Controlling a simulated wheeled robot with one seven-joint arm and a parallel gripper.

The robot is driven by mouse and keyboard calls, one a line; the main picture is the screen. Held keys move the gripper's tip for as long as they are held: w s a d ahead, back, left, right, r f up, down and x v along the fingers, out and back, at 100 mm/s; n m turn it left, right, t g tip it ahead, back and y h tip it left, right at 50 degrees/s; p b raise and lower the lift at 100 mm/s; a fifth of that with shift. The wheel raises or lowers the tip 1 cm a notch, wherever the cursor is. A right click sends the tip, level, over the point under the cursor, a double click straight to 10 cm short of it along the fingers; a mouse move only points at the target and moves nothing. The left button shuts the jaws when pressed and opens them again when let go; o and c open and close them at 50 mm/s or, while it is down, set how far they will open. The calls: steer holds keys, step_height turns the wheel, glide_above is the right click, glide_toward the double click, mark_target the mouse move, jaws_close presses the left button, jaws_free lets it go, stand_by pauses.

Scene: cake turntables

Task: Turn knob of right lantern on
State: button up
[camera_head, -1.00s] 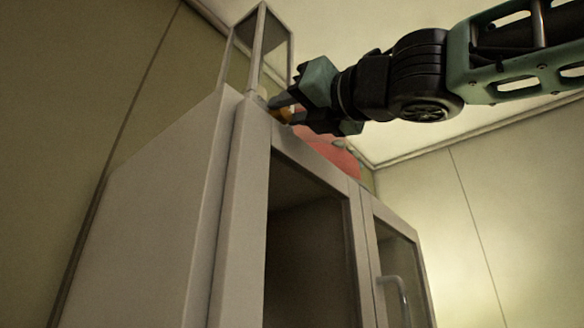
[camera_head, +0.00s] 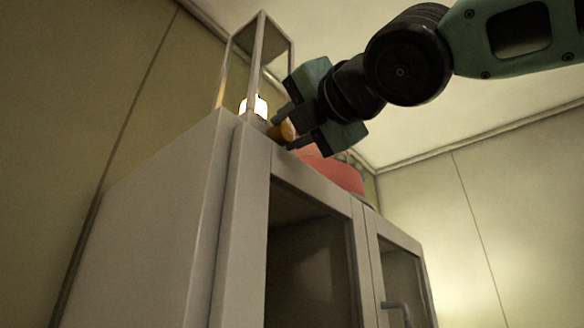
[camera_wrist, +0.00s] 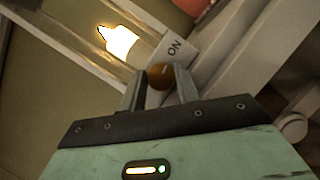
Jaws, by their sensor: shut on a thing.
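A lantern (camera_head: 259,45) with a pale frame stands on top of a grey cabinet, at its left end. A bright lit candle shape (camera_head: 254,106) shows inside it, and it also glows in the wrist view (camera_wrist: 119,42). An orange-brown round knob (camera_head: 287,130) sits at the lantern's base. In the wrist view the knob (camera_wrist: 160,75) is between my fingertips, beside a plate reading "ON" (camera_wrist: 174,48). My gripper (camera_head: 283,128) is shut on the knob, reaching in from the right. Its fingertips also show in the wrist view (camera_wrist: 160,88).
The grey cabinet (camera_head: 160,210) has glass-fronted doors with a handle (camera_head: 396,308) at the lower right. A red rounded object (camera_head: 335,172) lies on the cabinet top, right of and below my gripper. Walls and ceiling surround it.

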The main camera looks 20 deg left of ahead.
steer(key=shift+m, duration=0.4)
steer(key=o, duration=1)
steer(key=shift+c, duration=0.2)
steer(key=shift+w+f, duration=0.1)
steer(key=shift+f, duration=0.1)
